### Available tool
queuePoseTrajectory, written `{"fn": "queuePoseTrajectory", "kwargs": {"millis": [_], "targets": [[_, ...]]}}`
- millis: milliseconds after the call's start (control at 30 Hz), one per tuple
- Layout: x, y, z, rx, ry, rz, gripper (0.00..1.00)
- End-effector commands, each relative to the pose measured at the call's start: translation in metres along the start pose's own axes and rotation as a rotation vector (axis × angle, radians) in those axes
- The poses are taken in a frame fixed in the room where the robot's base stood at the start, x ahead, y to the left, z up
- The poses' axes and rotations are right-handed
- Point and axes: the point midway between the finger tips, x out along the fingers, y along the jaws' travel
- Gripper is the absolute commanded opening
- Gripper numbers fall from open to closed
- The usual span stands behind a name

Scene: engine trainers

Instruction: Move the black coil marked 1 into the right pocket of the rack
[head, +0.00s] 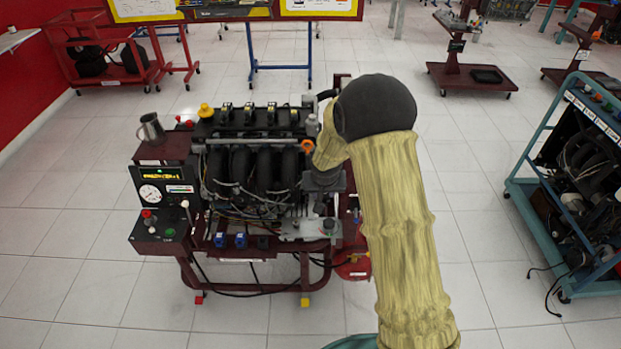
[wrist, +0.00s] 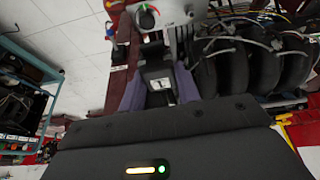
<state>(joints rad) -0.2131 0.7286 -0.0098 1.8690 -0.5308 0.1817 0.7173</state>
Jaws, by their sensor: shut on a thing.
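My gripper (wrist: 160,92) shows in the wrist view with its two purple-grey fingers shut on a black coil (wrist: 158,73). The coil has a white label with a dark mark too small to read. In the head view my gripper (head: 323,180) points down over the right end of the engine trainer, and my sleeved arm hides part of that side. Its fingertips and the coil cannot be made out there. I cannot clearly pick out the rack or its right pocket in either view.
The engine trainer (head: 250,170) carries black intake pipes, wiring and a gauge panel (head: 163,188) on the left. A metal mug (head: 151,128) stands at its back left. Blue blocks (head: 241,240) sit along its front edge. A teal-framed trainer (head: 515,190) stands right; tiled floor lies between.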

Motion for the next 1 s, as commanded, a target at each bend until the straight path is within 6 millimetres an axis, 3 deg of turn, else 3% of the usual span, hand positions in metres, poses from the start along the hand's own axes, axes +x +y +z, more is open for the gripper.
{"fn": "queuePoseTrajectory", "kwargs": {"millis": [233, 433, 1000], "targets": [[0.037, 0.053, 0.055, -0.005, -0.012, -0.003, 0.06], [0.05, 0.088, 0.095, -0.001, -0.01, -0.015, 0.06], [0.051, 0.092, 0.101, -0.002, -0.005, -0.02, 0.06]]}}
